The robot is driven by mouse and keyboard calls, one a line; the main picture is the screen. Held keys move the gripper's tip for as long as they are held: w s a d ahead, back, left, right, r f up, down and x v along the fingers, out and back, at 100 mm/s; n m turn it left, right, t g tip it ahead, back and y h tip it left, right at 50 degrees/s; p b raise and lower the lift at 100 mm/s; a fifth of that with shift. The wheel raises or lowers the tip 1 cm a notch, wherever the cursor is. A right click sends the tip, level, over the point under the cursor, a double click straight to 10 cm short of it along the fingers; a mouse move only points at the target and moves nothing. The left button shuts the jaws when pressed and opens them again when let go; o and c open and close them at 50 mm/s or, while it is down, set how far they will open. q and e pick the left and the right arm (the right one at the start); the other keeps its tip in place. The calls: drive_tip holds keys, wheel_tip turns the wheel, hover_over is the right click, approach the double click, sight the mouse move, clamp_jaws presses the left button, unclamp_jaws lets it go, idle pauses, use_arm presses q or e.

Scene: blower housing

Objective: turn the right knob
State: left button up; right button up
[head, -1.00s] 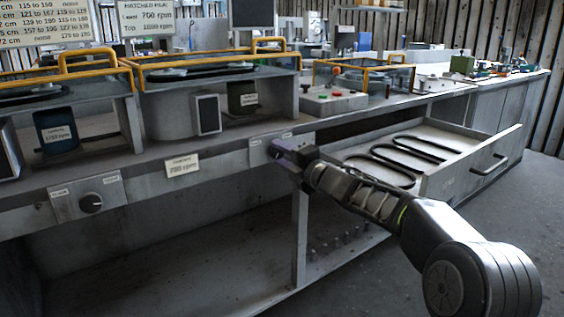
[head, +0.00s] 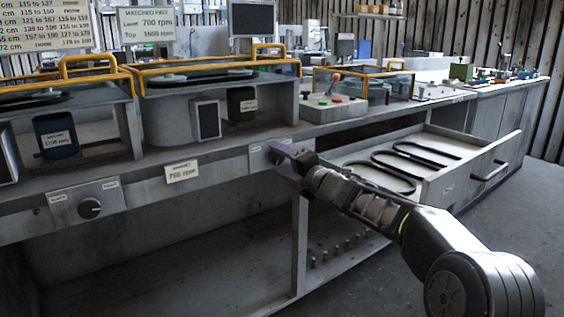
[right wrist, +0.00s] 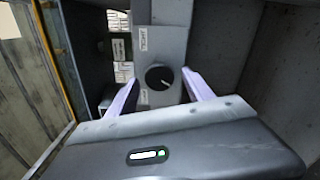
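The right knob (right wrist: 159,77) is a round black dial with a light pointer mark on a grey plate, seen in the right wrist view. In the head view it is a small dark shape (head: 273,157), partly hidden by my right gripper. My right gripper (head: 283,155) is open, with its two pale purple fingers on either side of the knob in the right wrist view (right wrist: 158,86). The fingers appear apart from the knob. The left knob (head: 90,208) sits on its own plate on the bench front. My left gripper is not in view.
An rpm label (head: 181,171) is on the bench front between the knobs. An open drawer (head: 455,178) with dark belts juts out right of my gripper. Yellow-framed guards (head: 215,65) and a control box (head: 333,107) stand on the bench. An open lower shelf lies below.

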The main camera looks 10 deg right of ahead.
drive_tip(key=v, duration=0.7)
drive_tip(key=shift+s, duration=0.35)
drive_tip(key=shift+d, duration=0.1)
